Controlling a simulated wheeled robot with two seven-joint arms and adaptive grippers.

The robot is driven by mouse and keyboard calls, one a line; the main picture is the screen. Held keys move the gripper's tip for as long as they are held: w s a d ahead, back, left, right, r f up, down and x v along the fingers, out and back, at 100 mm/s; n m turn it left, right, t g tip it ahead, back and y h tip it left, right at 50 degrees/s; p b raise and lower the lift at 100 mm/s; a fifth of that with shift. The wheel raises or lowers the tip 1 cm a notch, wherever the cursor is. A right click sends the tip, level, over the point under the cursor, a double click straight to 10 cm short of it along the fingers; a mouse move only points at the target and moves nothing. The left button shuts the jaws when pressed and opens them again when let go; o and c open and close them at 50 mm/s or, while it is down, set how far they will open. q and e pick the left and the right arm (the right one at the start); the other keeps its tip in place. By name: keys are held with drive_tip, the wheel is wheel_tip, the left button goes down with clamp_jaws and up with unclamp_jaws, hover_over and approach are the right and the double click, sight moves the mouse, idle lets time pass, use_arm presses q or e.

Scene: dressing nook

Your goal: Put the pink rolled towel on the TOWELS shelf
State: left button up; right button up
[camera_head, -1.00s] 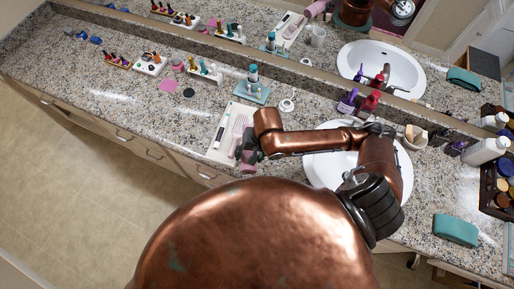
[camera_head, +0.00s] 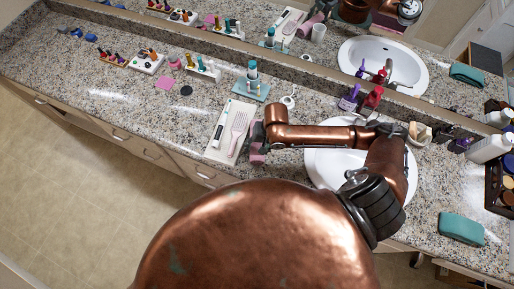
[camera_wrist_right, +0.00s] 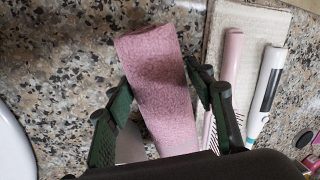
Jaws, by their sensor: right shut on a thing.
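The pink rolled towel (camera_wrist_right: 160,88) runs between the fingers of my right gripper (camera_wrist_right: 165,106) in the right wrist view. The gripper is shut on it, with the far end of the towel sticking out past the fingertips. In the head view my right gripper (camera_head: 256,146) is over the counter, just right of a pale tray, and part of the pink towel (camera_head: 257,159) shows below it. My arm hides some of it there. My left gripper is not in view. The TOWELS shelf is not seen in either view.
The pale tray (camera_head: 215,152) holds a pink brush (camera_head: 238,133) and a white-and-black tool (camera_head: 219,128). The sink (camera_head: 325,165) lies under my arm. Bottles (camera_head: 349,98), a teal block (camera_head: 461,228) and a dark crate (camera_head: 497,190) stand on the granite counter.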

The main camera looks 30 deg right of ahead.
drive_tip(key=o, duration=1.3)
